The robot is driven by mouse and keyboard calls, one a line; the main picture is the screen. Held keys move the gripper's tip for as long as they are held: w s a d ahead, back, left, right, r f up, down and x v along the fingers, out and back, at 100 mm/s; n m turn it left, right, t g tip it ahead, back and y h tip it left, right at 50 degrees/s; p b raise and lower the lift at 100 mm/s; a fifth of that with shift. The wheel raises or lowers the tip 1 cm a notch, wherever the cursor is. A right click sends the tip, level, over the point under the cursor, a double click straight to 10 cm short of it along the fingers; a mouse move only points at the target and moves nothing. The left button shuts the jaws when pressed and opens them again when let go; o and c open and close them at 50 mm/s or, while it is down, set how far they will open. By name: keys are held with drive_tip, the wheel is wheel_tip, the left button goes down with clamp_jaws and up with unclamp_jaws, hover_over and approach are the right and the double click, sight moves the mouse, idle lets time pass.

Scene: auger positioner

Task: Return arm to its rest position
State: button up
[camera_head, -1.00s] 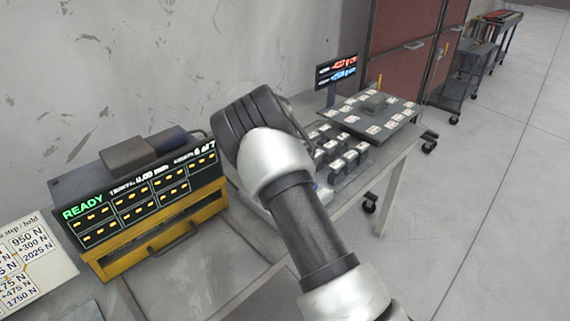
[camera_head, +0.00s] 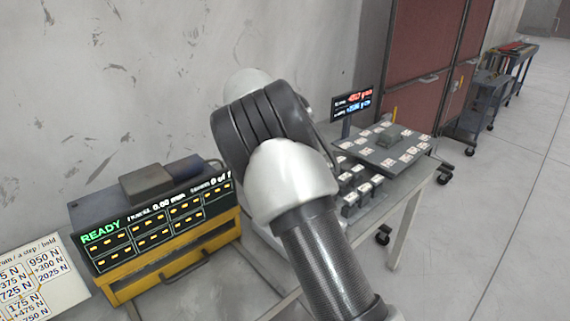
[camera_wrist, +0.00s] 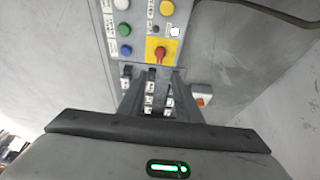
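My arm rises through the middle of the head view, its white and black elbow in front of the grey bench (camera_head: 405,215). My gripper does not show in the head view. In the wrist view my gripper (camera_wrist: 158,78) points at a control panel (camera_wrist: 135,45); its two dark fingers stand apart with a gap between them. Nothing is seen held. Small blocks with white labels show between and beyond the fingers.
A console (camera_head: 150,215) with a green READY display and yellow lower frame stands left of my arm. A labelled board (camera_head: 40,285) lies at the lower left. A small red and blue display (camera_head: 352,103), a labelled plate (camera_head: 375,150) and red cabinets (camera_head: 430,50) are to the right.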

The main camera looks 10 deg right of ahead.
drive_tip(key=s+d+r+n+y+p, duration=0.2)
drive_tip(key=s+d+r+p, duration=0.1)
drive_tip(key=s+r, duration=0.55)
drive_tip(key=s+d+r+n+y+p, duration=0.1)
drive_tip(key=s+d+r+y+p, duration=0.2)
drive_tip(key=s+r, duration=0.5)
drive_tip(key=s+r+n+t+p, duration=0.1)
drive_tip(key=s+n, duration=0.3)
drive_tip(key=s, duration=0.8)
drive_tip(key=s+r+n+t+h+p, duration=0.1)
drive_tip(key=s+r+n+t+p, duration=0.1)
drive_tip(key=s, duration=1)
drive_tip(key=shift+d+r+n+p, duration=0.4)
drive_tip(key=shift+r+n+p, duration=0.5)
drive_tip(key=shift+n+p, duration=0.15)
drive_tip(key=shift+s, duration=0.1)
